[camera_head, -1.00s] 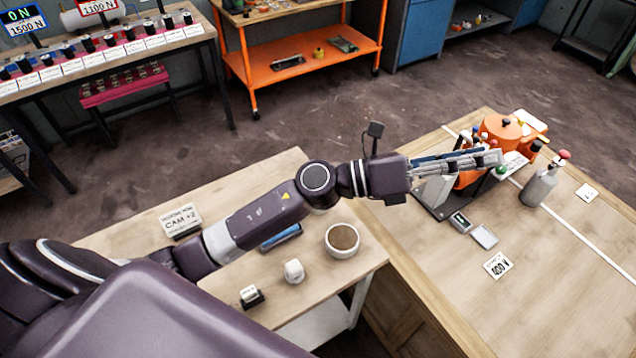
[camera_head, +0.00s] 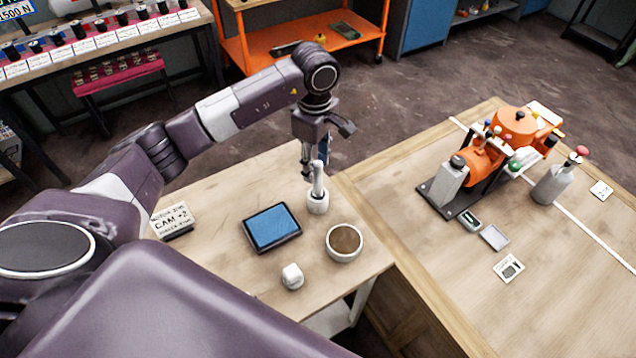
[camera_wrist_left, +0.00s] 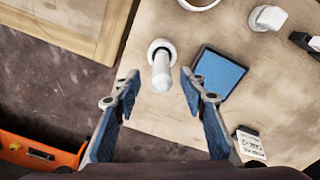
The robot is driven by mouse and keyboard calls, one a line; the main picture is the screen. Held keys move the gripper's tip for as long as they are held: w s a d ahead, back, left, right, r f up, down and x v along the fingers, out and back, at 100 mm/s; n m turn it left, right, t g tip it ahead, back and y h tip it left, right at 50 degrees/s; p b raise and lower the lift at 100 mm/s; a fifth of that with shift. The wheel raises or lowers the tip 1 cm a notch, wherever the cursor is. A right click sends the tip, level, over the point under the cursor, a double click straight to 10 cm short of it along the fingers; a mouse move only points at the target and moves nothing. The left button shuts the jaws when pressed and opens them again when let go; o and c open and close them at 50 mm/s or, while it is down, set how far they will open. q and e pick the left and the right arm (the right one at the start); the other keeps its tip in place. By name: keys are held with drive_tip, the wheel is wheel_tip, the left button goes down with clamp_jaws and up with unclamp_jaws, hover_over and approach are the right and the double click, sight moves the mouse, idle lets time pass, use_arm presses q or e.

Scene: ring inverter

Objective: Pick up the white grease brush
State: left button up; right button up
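The white grease brush (camera_head: 317,188) stands upright in a round white base near the far right corner of the small wooden table (camera_head: 215,200). In the left wrist view the brush (camera_wrist_left: 161,68) appears between and slightly past my fingertips, its handle toward the camera. My left gripper (camera_head: 315,163) points down above the brush. In the left wrist view my left gripper (camera_wrist_left: 160,84) has its two blue-padded fingers spread, with gaps on both sides of the brush and nothing held. My right gripper is not in view.
A blue-screened tablet (camera_head: 271,227), a bowl with brown contents (camera_head: 344,241), a small white object (camera_head: 292,276) and a "CAM +2" sign (camera_head: 172,221) share the table. To the right, a larger bench (camera_head: 450,285) carries an orange machine (camera_head: 483,165) and a grey bottle (camera_head: 552,184).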

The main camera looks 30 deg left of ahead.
sight(318, 181)
use_arm(q)
drive_tip(key=f+p, duration=0.2)
drive_tip(key=f, duration=0.1)
drive_tip(key=f+p, duration=0.1)
drive_tip(key=f, duration=0.1)
drive_tip(key=shift+s+d+f, duration=0.1)
drive_tip(key=shift+s+d, duration=0.05)
drive_tip(key=shift+d, duration=0.15)
drive_tip(key=shift+f, duration=0.45)
drive_tip(key=shift+c, duration=0.6)
clamp_jaws()
